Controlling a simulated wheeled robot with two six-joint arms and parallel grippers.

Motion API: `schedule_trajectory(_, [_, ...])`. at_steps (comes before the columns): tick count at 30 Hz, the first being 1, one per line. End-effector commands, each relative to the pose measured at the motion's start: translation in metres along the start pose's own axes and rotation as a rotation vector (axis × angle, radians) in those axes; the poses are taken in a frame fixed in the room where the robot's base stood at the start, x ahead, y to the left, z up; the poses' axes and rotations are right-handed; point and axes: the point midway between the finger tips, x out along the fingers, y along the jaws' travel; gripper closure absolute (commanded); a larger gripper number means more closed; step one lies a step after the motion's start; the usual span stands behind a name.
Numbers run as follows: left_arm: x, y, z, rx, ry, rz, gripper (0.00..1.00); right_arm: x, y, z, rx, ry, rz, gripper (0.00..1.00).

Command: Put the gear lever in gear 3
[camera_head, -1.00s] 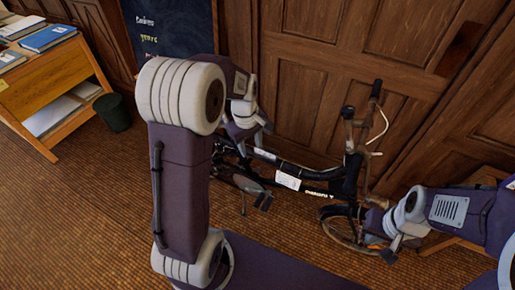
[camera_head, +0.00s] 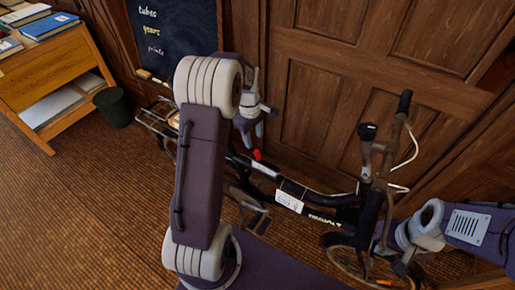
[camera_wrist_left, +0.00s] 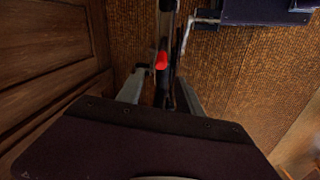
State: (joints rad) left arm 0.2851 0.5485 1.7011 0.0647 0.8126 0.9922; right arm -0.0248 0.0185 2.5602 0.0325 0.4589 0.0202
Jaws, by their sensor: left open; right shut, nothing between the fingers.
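A dark bicycle (camera_head: 325,216) stands in front of the wooden doors. A small red piece, which looks like the gear lever's knob (camera_head: 257,155), shows on its frame just below my left gripper (camera_head: 252,140). In the left wrist view the red knob (camera_wrist_left: 161,61) is just beyond the open fingers of my left gripper (camera_wrist_left: 162,88), between their lines and not gripped. The lever's gear position and any gear marks cannot be made out. My right gripper (camera_head: 402,264) is shut and empty, low by the front wheel.
A chalkboard (camera_head: 175,40) and wooden doors (camera_head: 325,100) stand close behind the bicycle. A wooden desk (camera_head: 50,68) with books and a dark bin (camera_head: 113,107) are at the left. The brown floor (camera_head: 80,200) at the lower left is clear.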

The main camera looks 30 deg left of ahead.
Motion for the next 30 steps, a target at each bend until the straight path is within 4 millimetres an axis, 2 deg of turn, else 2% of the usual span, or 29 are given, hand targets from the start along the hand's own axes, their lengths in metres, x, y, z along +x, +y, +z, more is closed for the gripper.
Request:
schedule_trajectory(6, [0.048,-0.002,0.001,0.001,-0.003,-0.005,0.57,0.019,0.0,0.002,0.0,0.0,0.0,1.0])
schedule_trajectory(12, [0.08,-0.001,0.001,0.001,-0.002,-0.003,0.57,0.029,0.001,0.003,0.0,0.0,0.0,1.0])
schedule_trajectory(16, [0.087,-0.001,0.001,0.001,-0.001,-0.001,0.57,0.031,0.001,0.003,0.0,0.0,0.0,1.0])
schedule_trajectory(23, [0.087,0.0,0.001,0.001,0.0,-0.001,0.57,0.03,0.001,0.003,0.0,0.0,0.0,1.0])
schedule_trajectory(28, [0.087,-0.001,0.001,0.001,-0.001,-0.001,1.0,0.03,0.001,0.003,0.0,0.0,0.0,1.0])
schedule_trajectory(30, [0.087,-0.001,0.001,0.001,-0.001,-0.001,1.0,0.03,0.001,0.003,0.0,0.0,0.0,1.0])
